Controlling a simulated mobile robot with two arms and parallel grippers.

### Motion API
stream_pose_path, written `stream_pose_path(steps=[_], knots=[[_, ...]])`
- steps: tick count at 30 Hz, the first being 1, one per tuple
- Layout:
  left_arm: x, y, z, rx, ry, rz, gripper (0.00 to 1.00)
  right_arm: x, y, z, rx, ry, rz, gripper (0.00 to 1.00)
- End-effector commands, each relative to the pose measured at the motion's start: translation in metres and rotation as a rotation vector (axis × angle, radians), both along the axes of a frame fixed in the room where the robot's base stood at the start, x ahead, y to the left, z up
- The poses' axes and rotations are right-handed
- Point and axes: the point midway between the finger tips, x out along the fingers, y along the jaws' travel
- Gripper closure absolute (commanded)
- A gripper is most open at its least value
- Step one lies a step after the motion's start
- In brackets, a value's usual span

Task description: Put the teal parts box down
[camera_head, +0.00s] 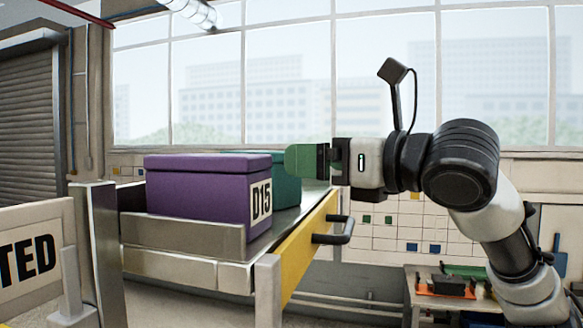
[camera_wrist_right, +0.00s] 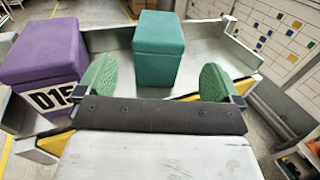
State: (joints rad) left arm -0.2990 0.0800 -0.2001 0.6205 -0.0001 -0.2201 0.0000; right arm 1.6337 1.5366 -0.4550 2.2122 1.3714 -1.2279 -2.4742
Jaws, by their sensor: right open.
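The teal parts box (camera_wrist_right: 158,48) stands upright on the metal tray surface (camera_wrist_right: 207,50). In the head view the teal box (camera_head: 288,194) is partly hidden behind the purple box and my gripper. My right gripper (camera_wrist_right: 158,79) is open, its two green pads apart. In the wrist view the teal box appears between and just beyond the pads, with gaps at both sides. In the head view the right gripper (camera_head: 306,159) is level with the top of the teal box, at its right side. My left gripper is not in view.
A purple box (camera_head: 205,185) labelled D15 stands close left of the teal box. The tray has a raised metal rim (camera_head: 183,237) and a yellow side panel with a dark handle (camera_head: 335,231). A low table (camera_head: 440,305) with small parts stands at the right.

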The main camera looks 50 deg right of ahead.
Motion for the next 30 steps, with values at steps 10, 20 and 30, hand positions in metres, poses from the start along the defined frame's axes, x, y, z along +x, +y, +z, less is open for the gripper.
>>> stream_pose_path(steps=[10, 20, 30], knots=[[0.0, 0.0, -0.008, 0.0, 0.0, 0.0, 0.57, -0.033, -0.003, 0.0, -0.001, 0.001, 0.0, 0.04], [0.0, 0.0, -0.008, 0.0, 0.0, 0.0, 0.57, -0.033, -0.003, 0.0, -0.001, 0.001, 0.0, 0.04], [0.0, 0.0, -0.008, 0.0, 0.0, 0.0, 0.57, -0.032, -0.003, 0.0, 0.0, 0.001, 0.0, 0.04]])
